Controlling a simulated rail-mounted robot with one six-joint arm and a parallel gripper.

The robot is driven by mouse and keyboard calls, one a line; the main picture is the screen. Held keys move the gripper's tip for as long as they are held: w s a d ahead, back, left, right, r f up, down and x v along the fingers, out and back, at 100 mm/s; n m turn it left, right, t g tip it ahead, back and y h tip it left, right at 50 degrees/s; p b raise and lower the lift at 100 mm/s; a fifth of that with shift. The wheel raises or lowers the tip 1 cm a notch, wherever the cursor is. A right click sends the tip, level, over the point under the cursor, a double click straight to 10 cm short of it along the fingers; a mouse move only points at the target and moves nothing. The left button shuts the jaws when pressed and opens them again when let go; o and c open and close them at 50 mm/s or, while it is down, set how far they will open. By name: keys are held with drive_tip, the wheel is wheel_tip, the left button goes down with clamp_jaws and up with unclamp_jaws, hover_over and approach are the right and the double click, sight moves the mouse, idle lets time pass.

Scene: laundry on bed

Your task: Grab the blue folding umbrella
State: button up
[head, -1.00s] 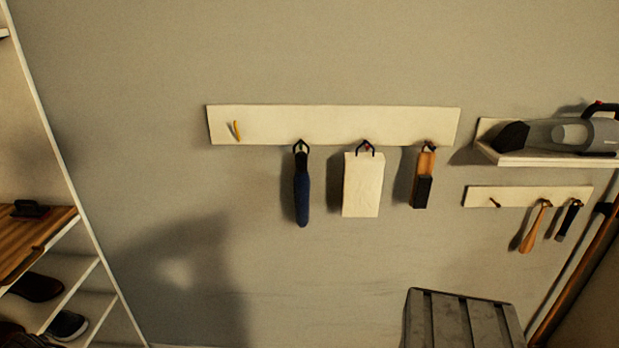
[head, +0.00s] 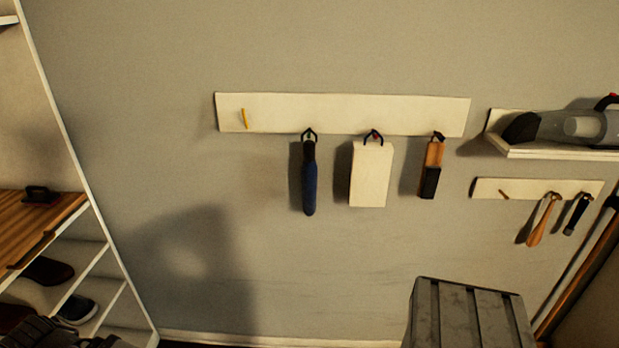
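The blue folding umbrella (head: 309,182) hangs upright by a dark loop from a hook on the long pale wall board (head: 345,105). Its handle end at the top is dark and its blue body points down. It is apart from the white box-like item (head: 371,175) hanging to its right. I cannot make out my gripper in the head view, and nothing is touching the umbrella.
A brown and black brush-like item (head: 431,168) hangs further right. A handheld vacuum (head: 575,127) rests on a wall shelf. A grey slatted box (head: 470,315) stands below. A shoe rack (head: 93,225) is at left. A dark ribbed thing (head: 50,334), unclear, shows bottom left.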

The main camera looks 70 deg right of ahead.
drive_tip(key=o, duration=1.5)
